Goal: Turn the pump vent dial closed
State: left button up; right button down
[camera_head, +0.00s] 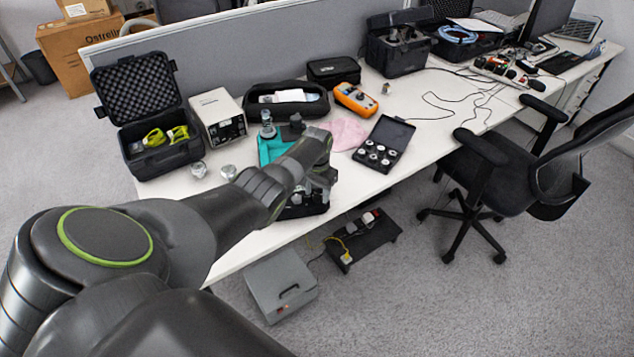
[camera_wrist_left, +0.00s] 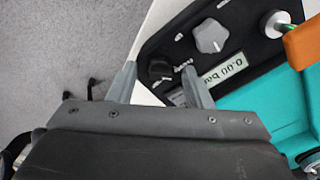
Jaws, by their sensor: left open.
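The pump has a teal body (camera_head: 272,148) and a black front panel, partly hidden by my left arm in the head view. In the left wrist view the teal body (camera_wrist_left: 262,122) lies beside the black panel (camera_wrist_left: 182,38). The panel carries a small black dial (camera_wrist_left: 160,70), a larger grey knob (camera_wrist_left: 211,36) and a display reading 0.00 bar. Small lettering by the black dial is too small to read surely. My left gripper (camera_wrist_left: 159,66) is open, its fingertips appearing on either side of the black dial; contact cannot be told. It also shows over the pump in the head view (camera_head: 322,186).
Metal fittings (camera_head: 228,172) and an open black case (camera_head: 150,130) lie left on the white table. An orange meter (camera_head: 356,98), pink cloth (camera_head: 345,133) and open fittings case (camera_head: 383,145) lie right. A grey box (camera_head: 280,285) stands on the floor; an office chair (camera_head: 540,165) stands right.

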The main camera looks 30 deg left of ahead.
aim_at(317, 193)
pick_arm(q)
notch_tip(317, 193, up, 6)
jog(key=shift+f+p, duration=0.2)
jog(key=shift+p, duration=0.6)
notch_tip(317, 193, up, 12)
jog(key=shift+f+b, duration=0.15)
jog(key=shift+b, duration=0.25)
